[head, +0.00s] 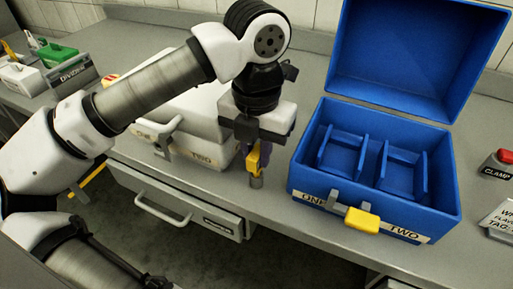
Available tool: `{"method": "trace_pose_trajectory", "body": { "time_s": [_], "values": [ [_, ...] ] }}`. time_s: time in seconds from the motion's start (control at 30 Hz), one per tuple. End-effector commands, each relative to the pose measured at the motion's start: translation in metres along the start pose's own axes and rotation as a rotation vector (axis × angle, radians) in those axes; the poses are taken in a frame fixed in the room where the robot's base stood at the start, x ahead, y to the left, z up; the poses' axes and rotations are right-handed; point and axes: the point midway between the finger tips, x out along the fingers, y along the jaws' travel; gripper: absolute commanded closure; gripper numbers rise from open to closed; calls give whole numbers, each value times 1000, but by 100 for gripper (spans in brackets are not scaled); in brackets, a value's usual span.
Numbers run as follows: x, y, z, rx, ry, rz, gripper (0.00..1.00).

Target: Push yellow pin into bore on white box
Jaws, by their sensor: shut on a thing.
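My gripper (256,150) points down and is shut on a yellow pin (254,161). A grey metal end (257,182) shows below the yellow part, over the front edge of the counter. The white box (206,107) is closed and stands just left of the gripper, partly hidden behind my arm. Its front is marked ONE and TWO, with a grey latch (166,141) between them. The pin is to the right of the box's front and apart from the latch. I cannot make out the bore.
An open blue box (302,165) with two inner cradles stands right of the gripper, with a yellow piece (361,219) at its front latch. A red button (505,156) is at the right edge. A drawer (180,200) is below the counter (275,211).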

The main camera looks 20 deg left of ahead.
Motion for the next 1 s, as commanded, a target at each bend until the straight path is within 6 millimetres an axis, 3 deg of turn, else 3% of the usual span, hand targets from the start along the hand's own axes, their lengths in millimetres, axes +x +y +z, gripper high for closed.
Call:
{"method": "trace_pose_trajectory", "body": {
  "time_s": [0.83, 0.87, 1.0],
  "values": [
    [22, 0, 0, 0, 0, 0, 100],
    [21, 0, 0, 0, 0, 0, 79],
    [20, 0, 0, 0, 0, 0, 61]
  ]
}}
